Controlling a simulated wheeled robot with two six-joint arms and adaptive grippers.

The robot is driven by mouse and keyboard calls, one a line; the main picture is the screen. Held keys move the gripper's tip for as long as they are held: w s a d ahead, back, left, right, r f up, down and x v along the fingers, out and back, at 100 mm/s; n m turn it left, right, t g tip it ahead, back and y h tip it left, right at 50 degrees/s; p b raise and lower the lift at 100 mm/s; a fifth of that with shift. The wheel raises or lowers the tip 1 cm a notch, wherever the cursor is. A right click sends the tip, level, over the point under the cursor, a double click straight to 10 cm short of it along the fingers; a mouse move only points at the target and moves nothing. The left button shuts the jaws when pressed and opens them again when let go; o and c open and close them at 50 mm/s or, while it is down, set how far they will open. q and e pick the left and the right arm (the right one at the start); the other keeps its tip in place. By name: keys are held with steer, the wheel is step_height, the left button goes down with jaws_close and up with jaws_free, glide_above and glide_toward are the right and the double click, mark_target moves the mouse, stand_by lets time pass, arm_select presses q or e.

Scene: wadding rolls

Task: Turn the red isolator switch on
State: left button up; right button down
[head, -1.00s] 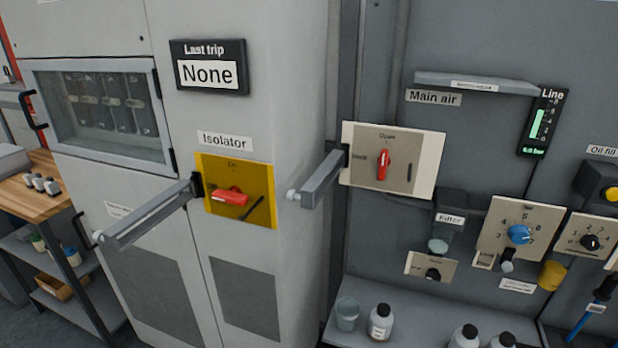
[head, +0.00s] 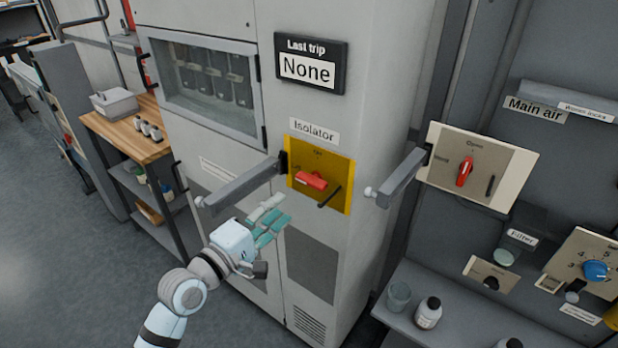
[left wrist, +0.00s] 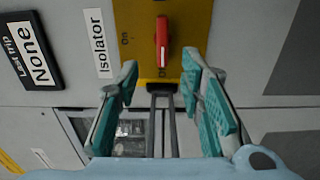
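The red isolator switch (head: 311,180) sits on a yellow plate (head: 336,196) under the "Isolator" label. Its handle lies roughly sideways in the head view. In the left wrist view the red switch (left wrist: 162,40) lines up with the partly hidden "Of..." mark, while "On" is to its side. My left gripper (head: 270,219) is below and left of the plate, apart from the switch. In the left wrist view its teal fingers (left wrist: 160,78) are spread wide with nothing held, the switch beyond them. My right gripper is in no frame.
A grey bar (head: 240,186) with a knob end sticks out from the plate's left edge, close above my left gripper. A similar bar (head: 402,180) stands by the main air panel (head: 494,172). A wooden-topped bench (head: 128,132) is at the left.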

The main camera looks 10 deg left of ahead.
mark_target(308, 184)
arm_select(q)
steer(key=b+x, duration=0.1)
steer(key=x, duration=1.1)
steer(key=shift+w+f, duration=0.15)
steer(key=shift+w, duration=0.1)
steer(key=shift+c, duration=0.2)
jaws_close()
